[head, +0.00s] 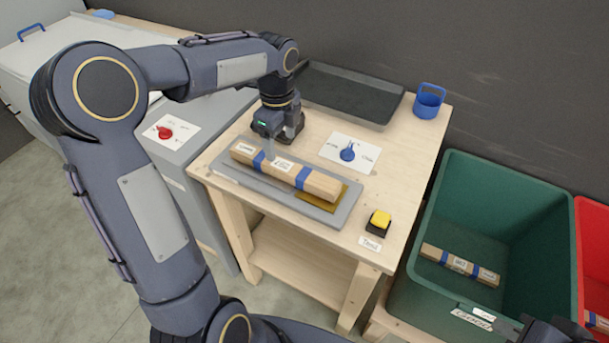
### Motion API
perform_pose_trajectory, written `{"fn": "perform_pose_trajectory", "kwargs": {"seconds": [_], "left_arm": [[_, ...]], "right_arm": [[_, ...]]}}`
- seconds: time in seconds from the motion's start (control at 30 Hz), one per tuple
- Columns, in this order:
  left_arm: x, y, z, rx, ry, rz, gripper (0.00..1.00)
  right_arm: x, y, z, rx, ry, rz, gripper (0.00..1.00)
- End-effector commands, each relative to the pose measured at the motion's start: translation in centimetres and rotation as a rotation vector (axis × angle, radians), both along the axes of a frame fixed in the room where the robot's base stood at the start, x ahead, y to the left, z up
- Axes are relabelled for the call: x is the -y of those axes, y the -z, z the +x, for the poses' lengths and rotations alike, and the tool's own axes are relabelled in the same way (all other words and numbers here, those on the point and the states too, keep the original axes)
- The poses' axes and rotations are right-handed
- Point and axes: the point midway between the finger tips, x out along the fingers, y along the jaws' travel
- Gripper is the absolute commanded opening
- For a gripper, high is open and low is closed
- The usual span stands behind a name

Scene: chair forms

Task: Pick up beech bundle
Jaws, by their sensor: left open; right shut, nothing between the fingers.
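A pale wooden bundle (285,172) with blue bands and white labels lies on a grey tray-like plate (230,176) on the wooden table. The label text is too small to read surely, so I cannot confirm that it is beech. My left gripper (270,152) is open, pointing down just over the back edge of this bundle, left of its middle. I cannot tell whether its fingertips touch the wood. Another banded bundle (460,265) lies in the green bin (430,300). My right gripper (545,331) is shut and empty at the bottom right edge, mostly cut off.
The table (400,150) also bears a dark tray (345,95), a blue cup-like holder (429,100), a blue knob (348,153) and a yellow button (380,218). A red bin (592,235) holds another bundle. A grey cabinet with a red knob (164,132) stands left.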

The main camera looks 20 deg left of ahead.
Motion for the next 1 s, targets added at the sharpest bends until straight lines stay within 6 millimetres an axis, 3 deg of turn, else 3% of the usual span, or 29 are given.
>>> {"fn": "perform_pose_trajectory", "kwargs": {"seconds": [0.5,0.83,1.0], "left_arm": [[0.6,6.6,-1.0,-0.004,0.002,-0.001,0.67],[0.6,7.4,-0.9,0.001,0.001,-0.001,0.67],[0.6,7.4,-0.9,0.0,0.001,-0.001,0.46]], "right_arm": [[0.0,-0.3,0.0,0.0,0.0,0.0,0.0],[0.0,-0.3,0.0,0.0,0.0,0.0,0.0],[0.0,-0.3,0.0,0.0,0.0,0.0,0.0]]}}
